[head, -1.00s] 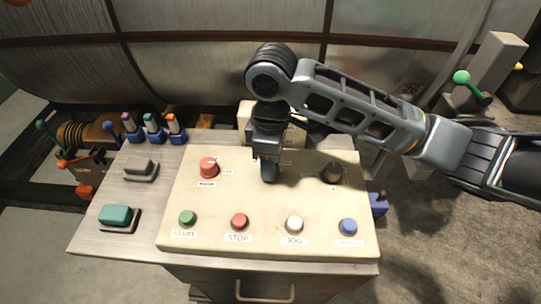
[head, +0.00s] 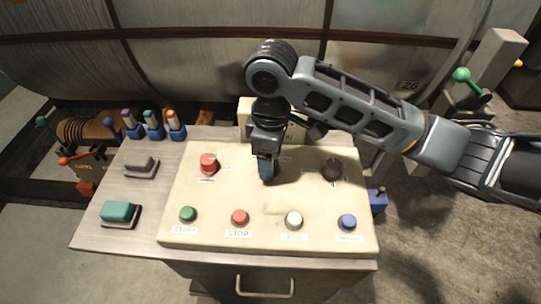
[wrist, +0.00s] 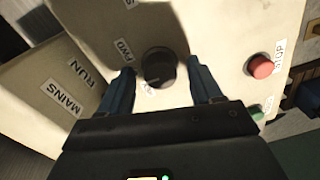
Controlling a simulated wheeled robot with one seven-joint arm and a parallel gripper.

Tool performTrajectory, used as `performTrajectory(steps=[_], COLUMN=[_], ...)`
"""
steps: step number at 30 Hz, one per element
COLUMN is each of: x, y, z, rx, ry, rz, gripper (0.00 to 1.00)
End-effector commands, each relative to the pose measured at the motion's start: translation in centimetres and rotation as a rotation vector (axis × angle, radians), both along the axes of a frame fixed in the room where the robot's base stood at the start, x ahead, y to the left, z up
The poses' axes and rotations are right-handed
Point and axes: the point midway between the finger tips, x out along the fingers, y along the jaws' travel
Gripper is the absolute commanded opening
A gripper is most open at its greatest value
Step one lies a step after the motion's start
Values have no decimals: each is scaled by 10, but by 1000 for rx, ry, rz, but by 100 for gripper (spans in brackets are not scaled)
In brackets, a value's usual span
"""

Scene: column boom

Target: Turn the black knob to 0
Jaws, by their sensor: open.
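A round black knob (wrist: 158,68) sits on the cream control panel (head: 215,235). In the wrist view it lies between the two fingers of my gripper (wrist: 160,67), with visible space on both sides. My gripper is open and I cannot see it touch the knob. A label reading FWD (wrist: 123,50) is next to the knob, and a pale mark shows at its lower edge, too small to read. In the head view my gripper (head: 266,178) points down over the middle of the panel and hides this knob.
A second dark knob (head: 331,169) stands to the right, and a red knob-like control (head: 208,163) to the left. Green, red, white and blue buttons line the front, including the red STOP button (head: 240,217). A cream box (head: 246,113) stands behind my gripper.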

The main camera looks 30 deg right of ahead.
Motion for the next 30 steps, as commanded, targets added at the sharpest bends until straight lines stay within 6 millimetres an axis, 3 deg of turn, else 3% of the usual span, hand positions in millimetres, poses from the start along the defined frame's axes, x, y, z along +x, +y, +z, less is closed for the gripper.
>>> performTrajectory(steps=[8, 21, 30], x=[1, 2, 2], y=[0, -2, -2], z=[10, 73, 78], rx=[0, -1, 0], ry=[-1, -1, 0], rz=[1, 2, 0], gripper=[64, 64, 64])
